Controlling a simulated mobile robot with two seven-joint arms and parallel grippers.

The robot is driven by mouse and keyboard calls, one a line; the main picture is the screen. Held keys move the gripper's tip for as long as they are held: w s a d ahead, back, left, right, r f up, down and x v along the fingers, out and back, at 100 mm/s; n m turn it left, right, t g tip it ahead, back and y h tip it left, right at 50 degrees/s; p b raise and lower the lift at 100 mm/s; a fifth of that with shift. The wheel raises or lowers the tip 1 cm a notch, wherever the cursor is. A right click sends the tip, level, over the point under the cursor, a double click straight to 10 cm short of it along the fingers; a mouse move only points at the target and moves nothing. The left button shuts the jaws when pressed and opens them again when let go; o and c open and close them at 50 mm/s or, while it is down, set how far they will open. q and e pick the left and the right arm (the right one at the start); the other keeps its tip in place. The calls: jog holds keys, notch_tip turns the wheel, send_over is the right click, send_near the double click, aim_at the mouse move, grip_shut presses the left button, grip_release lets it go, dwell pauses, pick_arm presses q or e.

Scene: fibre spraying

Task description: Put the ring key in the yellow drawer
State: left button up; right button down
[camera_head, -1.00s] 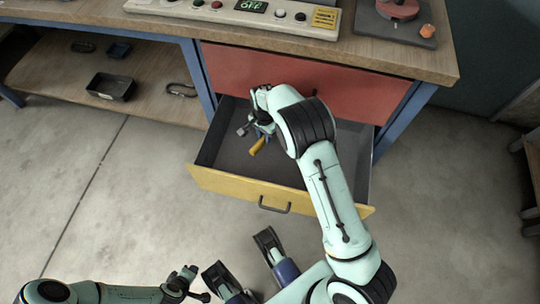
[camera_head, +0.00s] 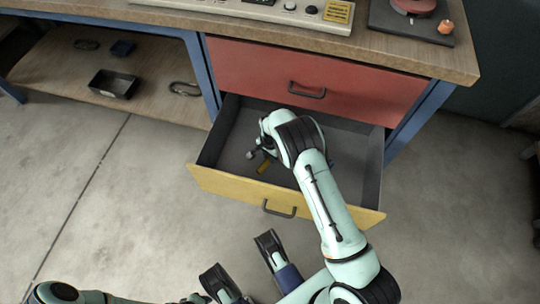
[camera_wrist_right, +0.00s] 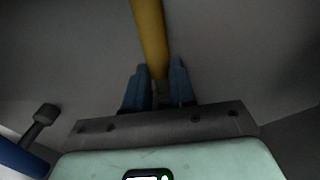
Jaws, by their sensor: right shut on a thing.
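The yellow drawer (camera_head: 235,187) is pulled open below the red drawer. My right gripper (camera_head: 267,153) is inside the drawer's outline, reaching down over its grey floor. It is shut on a yellow bar-like piece, which I take to be the ring key (camera_head: 264,166). In the right wrist view the yellow key (camera_wrist_right: 151,38) runs up from between the blue fingertips (camera_wrist_right: 159,88). Its ring ends are not visible, and I cannot tell whether it touches the drawer floor.
The red drawer (camera_head: 350,85) above is closed. The bench top (camera_head: 390,55) overhangs it. A lower shelf (camera_head: 60,75) at the left holds a dark tray (camera_head: 113,84) and small parts. The drawer floor around the gripper has free room.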

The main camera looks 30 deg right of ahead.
jog(key=shift+r, duration=0.1)
jog(key=shift+f, duration=0.2)
jog(key=c, duration=0.9)
grip_release()
jog(key=shift+c, duration=0.2)
pick_arm(q)
jog(key=shift+s+f, duration=0.1)
jog(key=shift+s, duration=0.1)
pick_arm(e)
jog(key=shift+r, duration=0.3)
pick_arm(q)
jog(key=w+r+t+p, duration=0.2)
jog(key=w+r+p, duration=0.1)
jog(key=w+r, duration=0.2)
jog(key=shift+w+d+r+t, duration=0.15)
jog(key=shift+w+d+t, duration=0.25)
jog(key=shift+w, duration=0.7)
pick_arm(e)
notch_tip(320, 180, up, 12)
